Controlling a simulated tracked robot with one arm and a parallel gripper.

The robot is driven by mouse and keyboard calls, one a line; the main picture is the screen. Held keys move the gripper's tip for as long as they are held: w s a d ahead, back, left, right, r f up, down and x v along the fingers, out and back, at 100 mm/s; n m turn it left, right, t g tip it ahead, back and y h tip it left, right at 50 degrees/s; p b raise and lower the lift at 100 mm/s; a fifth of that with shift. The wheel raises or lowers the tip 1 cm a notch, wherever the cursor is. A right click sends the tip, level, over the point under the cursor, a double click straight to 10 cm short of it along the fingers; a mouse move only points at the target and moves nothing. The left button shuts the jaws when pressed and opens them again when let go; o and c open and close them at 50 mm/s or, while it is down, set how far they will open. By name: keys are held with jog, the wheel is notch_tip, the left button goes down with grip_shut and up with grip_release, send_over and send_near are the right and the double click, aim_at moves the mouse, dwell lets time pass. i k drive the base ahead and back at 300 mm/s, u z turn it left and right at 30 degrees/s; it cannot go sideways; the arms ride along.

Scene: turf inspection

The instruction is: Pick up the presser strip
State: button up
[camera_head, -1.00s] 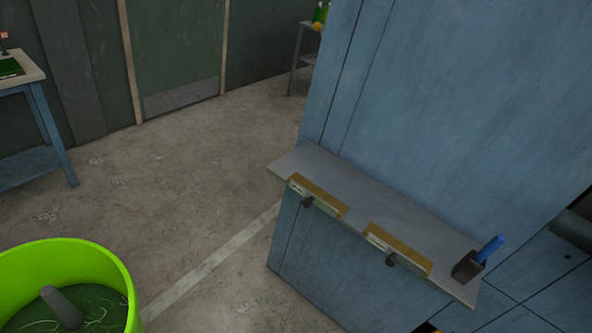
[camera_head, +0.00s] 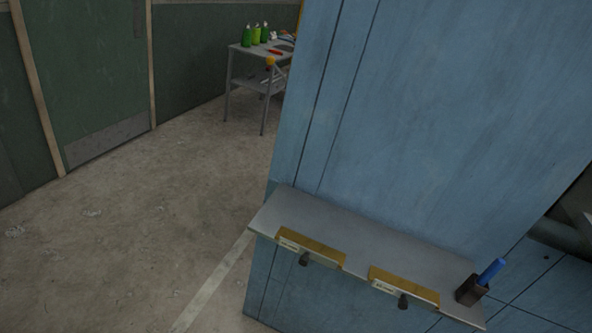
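I cannot make out with certainty which thing is the presser strip. Two flat yellow-brown strips with pale labels lie along the front edge of a grey shelf (camera_head: 360,232) on a blue cabinet: a left strip (camera_head: 318,250) and a right strip (camera_head: 408,287). A dark knob shows below each one, and the label text is too small to read. My gripper is not in the picture, so its state and its distance from the strips do not show.
A dark holder (camera_head: 471,291) with a blue handle (camera_head: 491,271) stands at the shelf's right end. The blue cabinet (camera_head: 440,110) fills the right side. A metal table (camera_head: 250,52) with green bottles stands at the back. The concrete floor (camera_head: 150,215) at left is clear.

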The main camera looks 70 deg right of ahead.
aim_at(308, 248)
jog(key=u, duration=0.6)
jog(key=i, duration=0.2)
jog(key=u, duration=2.95)
jog(key=k, duration=0.6)
jog(key=z, duration=5.6)
jog(key=k, duration=0.5)
